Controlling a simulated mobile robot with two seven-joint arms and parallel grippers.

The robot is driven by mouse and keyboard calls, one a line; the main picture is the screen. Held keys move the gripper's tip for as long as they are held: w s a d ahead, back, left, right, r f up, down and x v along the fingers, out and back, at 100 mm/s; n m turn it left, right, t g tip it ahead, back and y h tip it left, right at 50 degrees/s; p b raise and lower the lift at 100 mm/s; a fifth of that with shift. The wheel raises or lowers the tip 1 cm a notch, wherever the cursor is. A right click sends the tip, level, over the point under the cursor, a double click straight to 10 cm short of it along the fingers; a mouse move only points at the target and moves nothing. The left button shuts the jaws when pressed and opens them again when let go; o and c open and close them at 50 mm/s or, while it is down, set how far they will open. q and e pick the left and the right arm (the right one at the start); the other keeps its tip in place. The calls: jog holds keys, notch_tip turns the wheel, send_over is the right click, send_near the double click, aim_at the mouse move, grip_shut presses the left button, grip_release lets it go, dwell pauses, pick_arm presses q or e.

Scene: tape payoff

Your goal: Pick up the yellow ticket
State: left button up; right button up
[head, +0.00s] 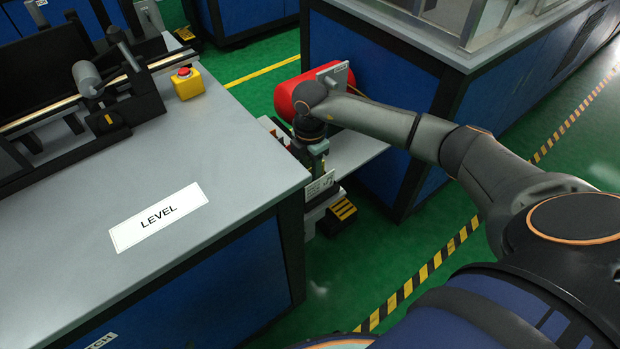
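I cannot make out a yellow ticket for certain in the head view. My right arm reaches in from the right, and my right gripper (317,164) points down over a small grey shelf between the two benches. Its fingers are small and partly hidden, so I cannot tell whether they are open or shut or hold anything. Small items on the shelf beside the gripper are partly hidden by it. A white label (320,185) is at the shelf's front edge. My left gripper is not in view.
A red cylinder (290,98) lies behind my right gripper. A yellow-black striped block (342,209) sits low below the shelf (357,149). The grey bench (240,170) at left bears a LEVEL sign (158,216) and a yellow box with a red button (187,85).

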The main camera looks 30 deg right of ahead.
grip_shut()
dwell(0.6)
